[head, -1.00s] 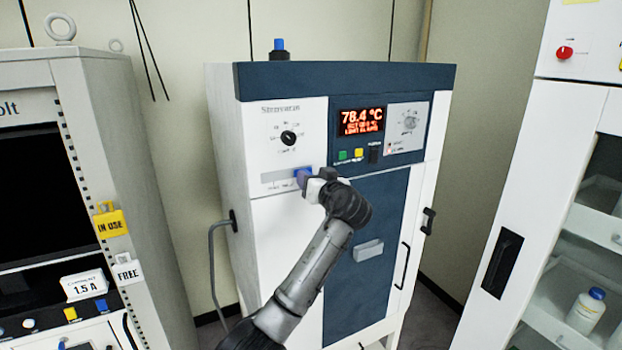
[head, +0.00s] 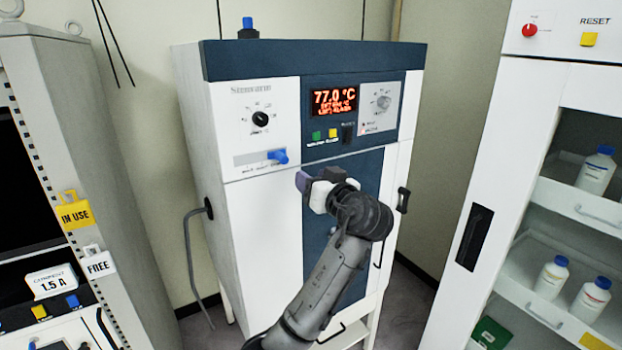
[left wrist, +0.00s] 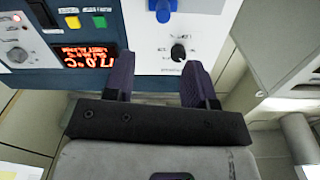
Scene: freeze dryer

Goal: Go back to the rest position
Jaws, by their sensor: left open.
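My left gripper (head: 304,182) is in front of the freeze dryer (head: 262,215), just below and right of the blue handle (head: 279,156) on its panel, and apart from it. In the left wrist view its two purple fingers (left wrist: 160,78) stand apart with nothing between them. The blue handle also shows in the left wrist view (left wrist: 163,10), beyond the fingertips. The dryer's red display (head: 334,101) reads 77.0 °C. A black dial (head: 260,119) sits above the handle. My right gripper is not in view.
A grey cabinet with a yellow IN USE tag (head: 75,213) and a FREE tag (head: 99,263) stands at the left. A white cabinet (head: 517,120) with shelved bottles (head: 551,277) stands at the right. A grey hose (head: 189,255) hangs on the dryer's left side.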

